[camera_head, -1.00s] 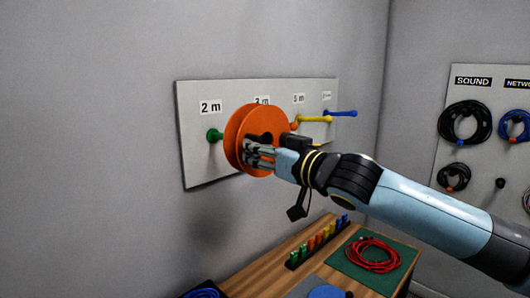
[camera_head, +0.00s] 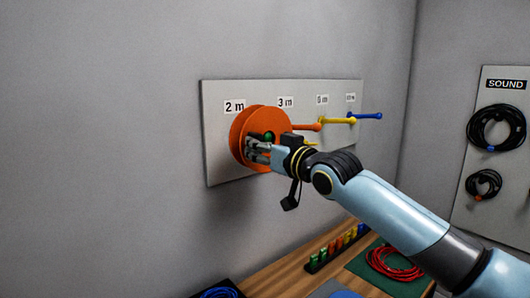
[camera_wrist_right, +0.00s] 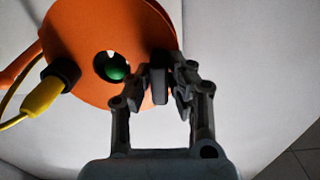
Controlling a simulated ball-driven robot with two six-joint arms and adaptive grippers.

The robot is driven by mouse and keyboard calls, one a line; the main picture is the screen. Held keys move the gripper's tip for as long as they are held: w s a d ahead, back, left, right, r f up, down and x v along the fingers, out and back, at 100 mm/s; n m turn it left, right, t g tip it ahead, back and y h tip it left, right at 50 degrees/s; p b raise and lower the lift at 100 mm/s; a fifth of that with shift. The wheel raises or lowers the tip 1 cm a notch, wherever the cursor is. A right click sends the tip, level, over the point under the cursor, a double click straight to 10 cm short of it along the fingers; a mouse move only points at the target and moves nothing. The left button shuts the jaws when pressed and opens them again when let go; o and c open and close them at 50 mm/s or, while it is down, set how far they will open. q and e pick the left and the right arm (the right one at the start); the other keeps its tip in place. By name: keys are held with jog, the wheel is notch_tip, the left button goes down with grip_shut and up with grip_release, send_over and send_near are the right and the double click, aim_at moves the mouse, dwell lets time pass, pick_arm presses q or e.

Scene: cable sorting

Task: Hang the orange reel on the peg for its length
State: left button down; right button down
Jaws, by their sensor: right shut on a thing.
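The orange reel (camera_head: 248,135) is upright in front of the left end of the peg board (camera_head: 222,172), below the "2 m" label (camera_head: 234,107). The green peg's round tip (camera_head: 268,135) shows in the reel's hole, also in the wrist view (camera_wrist_right: 116,67). How far the peg reaches through is unclear. A yellow plug (camera_wrist_right: 44,96) with a black end sits at the reel's side. My left gripper is out of view.
To the right on the board are an orange peg (camera_head: 306,127) at "3 m", a yellow peg (camera_head: 338,121) and a blue peg (camera_head: 367,116). Below is a wooden bench (camera_head: 275,278) with a row of coloured pieces (camera_head: 338,247) and a red cable (camera_head: 393,263) on a green mat.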

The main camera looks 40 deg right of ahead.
aim_at(242, 148)
jog(key=shift+w+a+f+b, duration=0.15)
jog(key=shift+w+b, duration=0.3)
jog(key=shift+w, duration=0.25)
jog(key=w+b, duration=0.2)
jog(key=shift+w+f+b, duration=0.2)
jog(key=shift+w+b, duration=0.1)
jog(key=shift+b, duration=0.05)
jog(key=shift+w+a+f+b, duration=0.1)
jog(key=shift+w+a+b, duration=0.05)
jog(key=shift+w+b, duration=1.1)
jog(key=shift+w+f, duration=0.2)
jog(key=shift+w, duration=0.05)
jog(key=c, duration=1.1)
grip_release()
jog(key=shift+c, duration=0.2)
jog(key=shift+f, duration=0.1)
jog(key=shift+s, duration=0.2)
jog(key=s, duration=1.1)
jog(key=shift+s+d, duration=0.3)
